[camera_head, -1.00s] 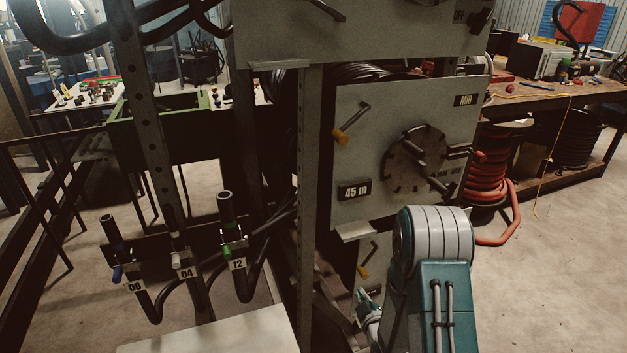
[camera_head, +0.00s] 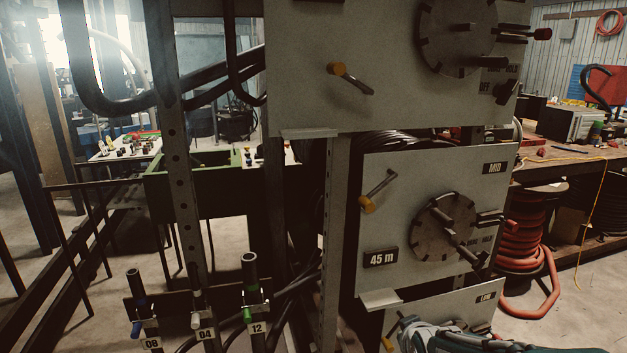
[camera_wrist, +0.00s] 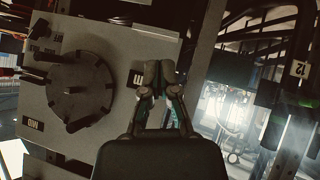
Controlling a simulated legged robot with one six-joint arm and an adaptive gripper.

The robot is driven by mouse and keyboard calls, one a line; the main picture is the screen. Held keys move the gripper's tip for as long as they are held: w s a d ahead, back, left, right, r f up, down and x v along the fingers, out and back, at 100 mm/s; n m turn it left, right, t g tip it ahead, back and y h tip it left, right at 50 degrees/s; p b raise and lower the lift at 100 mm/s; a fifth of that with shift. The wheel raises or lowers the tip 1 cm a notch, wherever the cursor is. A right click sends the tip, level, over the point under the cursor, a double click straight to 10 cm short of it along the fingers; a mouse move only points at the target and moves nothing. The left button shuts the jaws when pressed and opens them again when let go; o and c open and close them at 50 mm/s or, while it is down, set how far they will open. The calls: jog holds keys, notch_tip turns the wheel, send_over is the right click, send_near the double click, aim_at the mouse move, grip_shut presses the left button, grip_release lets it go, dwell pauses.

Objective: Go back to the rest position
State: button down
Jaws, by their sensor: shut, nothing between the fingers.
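My gripper (camera_wrist: 158,75) is shut and empty in the wrist view, its fingertips together. In the head view my arm lies low at the bottom right, in front of the LOW panel (camera_head: 465,310); the fingertips are hard to make out there. The MID panel (camera_head: 400,200) also shows in the head view, with its dial (camera_head: 442,228), an orange-tipped lever and a 45 m label (camera_head: 381,258).
An upper panel (camera_head: 310,90) with a lever and dial stands above. Hose ends labelled 08, 04 and 12 (camera_head: 258,328) rise at lower left beside a steel post (camera_head: 335,230). A red hose reel (camera_head: 525,245) and workbench (camera_head: 560,168) stand at right, with open floor nearby.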

jog(key=s+a+r+m+g, duration=0.1)
jog(key=s+r+m+g, duration=0.1)
jog(key=s, duration=0.8)
jog(key=s+a+r+m+g, duration=0.1)
jog(key=s+r, duration=0.4)
jog(key=s, duration=0.5)
jog(key=shift+s+a+r+m+g+y, duration=0.3)
jog(key=shift+s+a+m+g, duration=0.1)
jog(key=shift+g, duration=0.2)
